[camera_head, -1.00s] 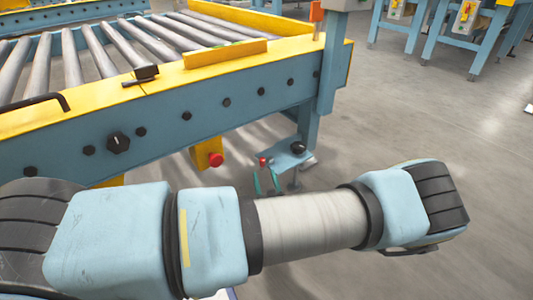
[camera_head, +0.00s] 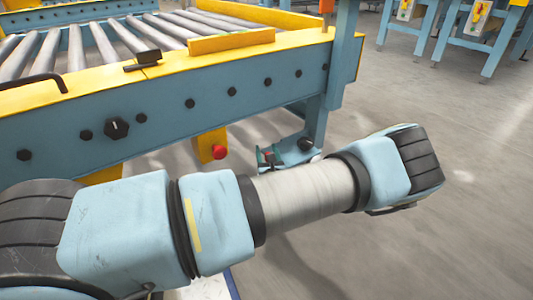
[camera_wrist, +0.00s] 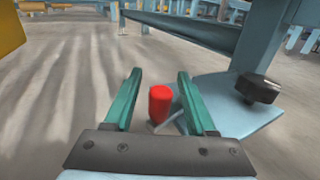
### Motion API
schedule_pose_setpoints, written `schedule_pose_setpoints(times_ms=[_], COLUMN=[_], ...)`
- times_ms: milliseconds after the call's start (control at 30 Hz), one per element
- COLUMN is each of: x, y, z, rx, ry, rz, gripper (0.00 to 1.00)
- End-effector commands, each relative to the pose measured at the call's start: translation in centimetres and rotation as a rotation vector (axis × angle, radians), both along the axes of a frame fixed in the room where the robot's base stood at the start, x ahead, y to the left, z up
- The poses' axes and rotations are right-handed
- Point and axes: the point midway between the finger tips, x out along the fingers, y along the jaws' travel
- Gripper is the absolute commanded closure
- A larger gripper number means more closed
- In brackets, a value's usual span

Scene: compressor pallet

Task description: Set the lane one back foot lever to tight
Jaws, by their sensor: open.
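My gripper is open, with a visible gap on each side of the handle. The blue foot plate (camera_wrist: 225,100) lies to the right and carries a black knob (camera_wrist: 258,88). In the head view, the foot plate (camera_head: 296,156) sits under the conveyor's corner leg, and my fingers (camera_head: 267,158) are beside it, partly hidden by my arm.
The blue and yellow roller conveyor (camera_head: 165,112) stands above and left of my gripper. The corner leg (camera_head: 316,120) rises at the foot. Open floor (camera_head: 460,200) lies to the right.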

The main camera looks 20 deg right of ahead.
Motion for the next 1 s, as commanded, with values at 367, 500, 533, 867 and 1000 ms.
schedule_pose_setpoints(times_ms=[367,500,533,867,1000], x=[-0.03,-0.03,-0.04,-0.04,-0.03], y=[0.03,0.03,0.04,0.06,0.08], z=[0.01,0.00,0.00,-0.02,0.06], rx=[0.000,0.000,0.000,0.000,0.001], ry=[0.000,0.000,0.000,0.001,0.001], rz=[0.000,0.001,0.001,0.001,-0.001], gripper=[0.68,0.84,0.88,1.00,1.00])
